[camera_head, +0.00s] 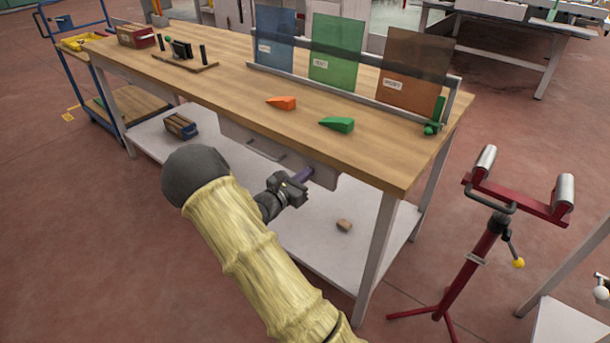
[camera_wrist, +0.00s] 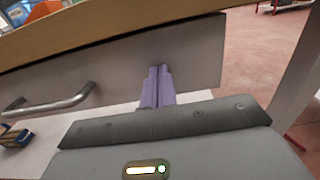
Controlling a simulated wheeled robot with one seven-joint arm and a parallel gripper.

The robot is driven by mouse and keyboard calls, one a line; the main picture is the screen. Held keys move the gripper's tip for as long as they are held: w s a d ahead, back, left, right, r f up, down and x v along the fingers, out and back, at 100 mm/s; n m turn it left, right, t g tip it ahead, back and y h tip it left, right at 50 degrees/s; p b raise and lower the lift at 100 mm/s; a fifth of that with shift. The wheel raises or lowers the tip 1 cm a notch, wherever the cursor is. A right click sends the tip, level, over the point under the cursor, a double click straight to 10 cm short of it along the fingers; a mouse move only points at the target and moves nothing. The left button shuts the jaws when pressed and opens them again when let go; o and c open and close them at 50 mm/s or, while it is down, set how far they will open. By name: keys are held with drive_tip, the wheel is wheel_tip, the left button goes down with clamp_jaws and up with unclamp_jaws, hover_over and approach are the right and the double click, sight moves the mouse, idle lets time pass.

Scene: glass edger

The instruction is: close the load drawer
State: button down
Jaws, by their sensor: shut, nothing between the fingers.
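The load drawer is a pale grey panel (camera_head: 233,135) under the wooden workbench top, with a metal bar handle (camera_wrist: 50,100) on its front. In the wrist view the drawer front (camera_wrist: 125,65) fills the upper middle, just below the bench edge. My gripper (camera_head: 309,173) is at the right part of the drawer front, to the right of the handle. Its purple fingers (camera_wrist: 160,70) are shut together and empty, with the tips at or very near the panel; contact cannot be told. How far the drawer stands out is not clear.
The workbench (camera_head: 230,85) carries an orange wedge (camera_head: 282,103), a green wedge (camera_head: 337,124) and a rack with coloured glass panes (camera_head: 337,55). A lower shelf (camera_head: 300,235) holds a small block (camera_head: 344,225). A red roller stand (camera_head: 490,230) stands to the right.

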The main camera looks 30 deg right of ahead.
drive_tip(key=shift+d+r, duration=0.3)
drive_tip(key=p+v, duration=0.2)
drive_tip(key=v, duration=1.2)
drive_tip(key=shift+a+f+p, duration=0.25)
drive_tip(key=shift+a+p, duration=0.05)
